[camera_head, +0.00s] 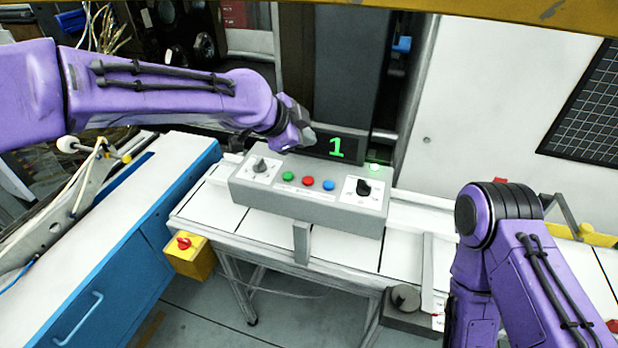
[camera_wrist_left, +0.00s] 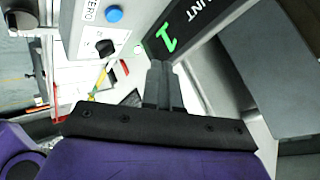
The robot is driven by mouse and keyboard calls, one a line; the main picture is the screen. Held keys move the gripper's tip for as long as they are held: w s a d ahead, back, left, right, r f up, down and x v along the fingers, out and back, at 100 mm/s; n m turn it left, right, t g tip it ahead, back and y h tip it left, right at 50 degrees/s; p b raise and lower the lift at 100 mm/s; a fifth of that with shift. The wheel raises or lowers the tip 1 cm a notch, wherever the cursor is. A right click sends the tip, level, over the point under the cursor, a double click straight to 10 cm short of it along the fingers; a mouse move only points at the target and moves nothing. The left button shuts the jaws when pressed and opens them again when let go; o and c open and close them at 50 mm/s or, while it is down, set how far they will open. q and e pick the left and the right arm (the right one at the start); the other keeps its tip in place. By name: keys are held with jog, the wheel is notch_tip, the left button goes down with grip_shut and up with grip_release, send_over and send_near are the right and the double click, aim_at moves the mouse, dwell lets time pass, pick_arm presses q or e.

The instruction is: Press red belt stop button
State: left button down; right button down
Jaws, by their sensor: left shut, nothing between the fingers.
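A red button (camera_head: 308,181) sits on the sloped face of a grey control box (camera_head: 310,207), between a green button (camera_head: 288,176) and a blue button (camera_head: 328,185). My left gripper (camera_head: 306,143) is above and behind the box, in front of the display, apart from the red button. The left wrist view shows its fingers (camera_wrist_left: 163,85) shut and empty. The blue button (camera_wrist_left: 114,14) shows there, but I cannot make out the red button. A separate red knob (camera_head: 183,243) is on a yellow box at the left. My right arm shows, but its gripper is out of view.
Black rotary knobs (camera_head: 260,164) (camera_head: 363,187) flank the buttons. A dark display (camera_head: 338,148) with a green "1" stands behind the box. The box is on a white-topped conveyor table (camera_head: 240,226). A blue cabinet (camera_head: 125,265) stands at the left.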

pick_arm(q)
jog(key=b, duration=0.4)
send_over(305, 182)
jog(key=f, duration=0.3)
jog(key=w+f, duration=0.1)
jog(key=f, duration=0.1)
jog(key=shift+f, duration=0.35)
jog(key=f+b, duration=0.1)
jog(key=s+f+b, duration=0.1)
jog(key=f, duration=0.1)
jog(key=shift+s+d+f+b, duration=0.1)
jog(key=shift+s+f+b, duration=0.05)
jog(key=shift+b, duration=0.25)
jog(key=shift+f, duration=0.2)
jog(key=shift+w+f, duration=0.1)
jog(key=shift+w, duration=0.3)
jog(key=shift+s, duration=0.25)
jog(key=shift+w, duration=0.1)
